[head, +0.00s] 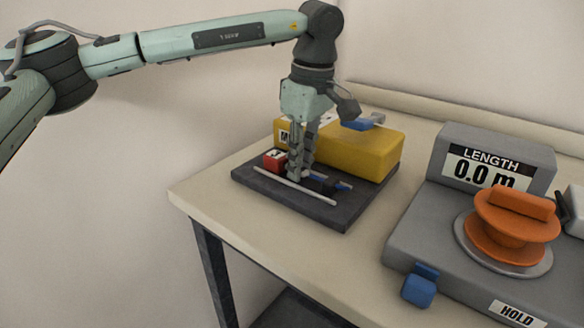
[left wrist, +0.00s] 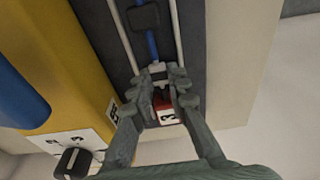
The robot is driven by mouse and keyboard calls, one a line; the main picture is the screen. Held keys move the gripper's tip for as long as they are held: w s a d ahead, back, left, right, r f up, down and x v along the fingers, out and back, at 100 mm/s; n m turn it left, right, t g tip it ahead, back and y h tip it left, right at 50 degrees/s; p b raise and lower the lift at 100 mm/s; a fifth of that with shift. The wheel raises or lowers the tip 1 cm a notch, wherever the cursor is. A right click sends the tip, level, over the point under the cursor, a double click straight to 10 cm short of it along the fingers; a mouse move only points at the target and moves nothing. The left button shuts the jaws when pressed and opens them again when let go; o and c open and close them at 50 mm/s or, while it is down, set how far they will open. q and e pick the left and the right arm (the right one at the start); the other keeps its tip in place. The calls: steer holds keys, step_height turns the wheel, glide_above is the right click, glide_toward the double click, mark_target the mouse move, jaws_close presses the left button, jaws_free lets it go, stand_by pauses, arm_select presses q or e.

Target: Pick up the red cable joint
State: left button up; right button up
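A red block with a white-and-black label (head: 274,158), the only red thing in view, sits at the left end of the dark board (head: 344,214). It also shows between my left fingers in the left wrist view (left wrist: 165,112), partly hidden by them. My left gripper (head: 299,174) points down, low over the board and just right of the red block in the head view. Its fingertips (left wrist: 166,70) are close together around a small pale part by the blue cable (left wrist: 152,44). I cannot tell whether they grip it. My right gripper is not in view.
A yellow box (head: 365,151) stands behind the board, with a blue-and-grey part on top. A pale rod (head: 293,186) lies along the board's front. A grey length-meter machine with an orange reel (head: 510,222) is at right. The table's left edge is near.

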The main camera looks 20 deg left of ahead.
arm_select(q)
steer(key=shift+c, duration=0.3)
jaws_close()
